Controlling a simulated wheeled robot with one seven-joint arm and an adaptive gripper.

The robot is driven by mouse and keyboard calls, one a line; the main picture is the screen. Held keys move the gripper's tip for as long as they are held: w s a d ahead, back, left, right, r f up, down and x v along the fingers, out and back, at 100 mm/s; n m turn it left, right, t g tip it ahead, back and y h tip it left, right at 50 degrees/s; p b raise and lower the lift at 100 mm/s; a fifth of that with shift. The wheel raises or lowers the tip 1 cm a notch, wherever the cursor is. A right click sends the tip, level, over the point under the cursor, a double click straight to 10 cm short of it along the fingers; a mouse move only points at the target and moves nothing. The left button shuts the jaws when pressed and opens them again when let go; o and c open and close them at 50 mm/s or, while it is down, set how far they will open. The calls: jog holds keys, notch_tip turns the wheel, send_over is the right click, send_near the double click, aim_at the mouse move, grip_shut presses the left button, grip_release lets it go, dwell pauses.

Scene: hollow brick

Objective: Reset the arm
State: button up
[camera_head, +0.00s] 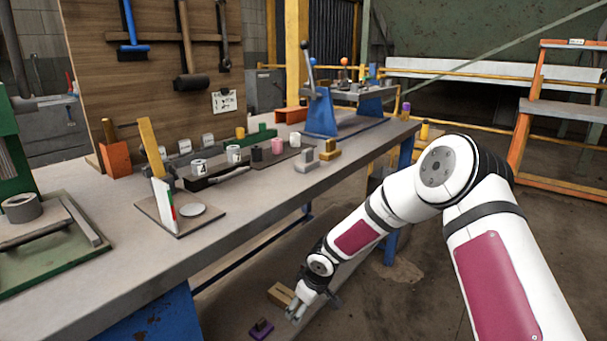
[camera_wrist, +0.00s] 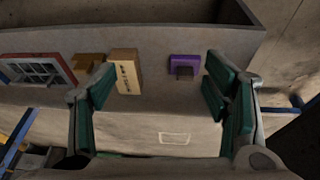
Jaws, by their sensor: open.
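My white arm with dark red panels reaches down in front of the workbench in the head view. My gripper (camera_head: 296,311) is low, below the bench top, next to a tan box (camera_head: 280,293) and a purple block (camera_head: 261,330). In the wrist view my gripper (camera_wrist: 158,77) has its green-padded fingers wide apart with nothing between them. The tan box with dark marks (camera_wrist: 126,71) and the purple block (camera_wrist: 184,66) lie beyond the fingertips. Whether a finger touches the box, I cannot tell.
The workbench (camera_head: 130,258) holds mugs, metal blocks and a small stand (camera_head: 178,214). Tools hang on a wooden board (camera_head: 160,75). The wrist view shows a brown block (camera_wrist: 88,62) and a red-framed piece (camera_wrist: 38,70). An orange rack (camera_head: 521,130) stands right.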

jog(key=s+d+r+m+h, duration=0.1)
jog(key=s+d+r+h, duration=0.1)
jog(key=d+r, duration=0.45)
jog(key=s+d+r+m+h, duration=0.15)
jog(key=d+r, duration=0.25)
jog(key=r, duration=0.5)
jog(key=s+d+r+m+h, duration=0.25)
jog(key=s+d+r, duration=0.55)
jog(key=s+r, duration=0.5)
jog(key=s+d+r+m+g, duration=0.1)
jog(key=s+r+m, duration=0.15)
jog(key=s, duration=0.45)
jog(key=s+d+r+m+g, duration=0.1)
jog(key=s+d+r, duration=0.15)
jog(key=s, duration=0.35)
jog(key=s+a+m+y, duration=0.1)
jog(key=s+a+y, duration=0.1)
jog(key=s, duration=0.7)
jog(key=s+a+m+y, duration=0.1)
jog(key=s+a+y, duration=0.1)
jog(key=s, duration=0.7)
notch_tip(320, 180, up, 32)
jog(key=d+t+p, duration=0.1)
jog(key=t+p, duration=0.2)
jog(key=p, duration=2.6)
jog(key=shift+w, duration=0.2)
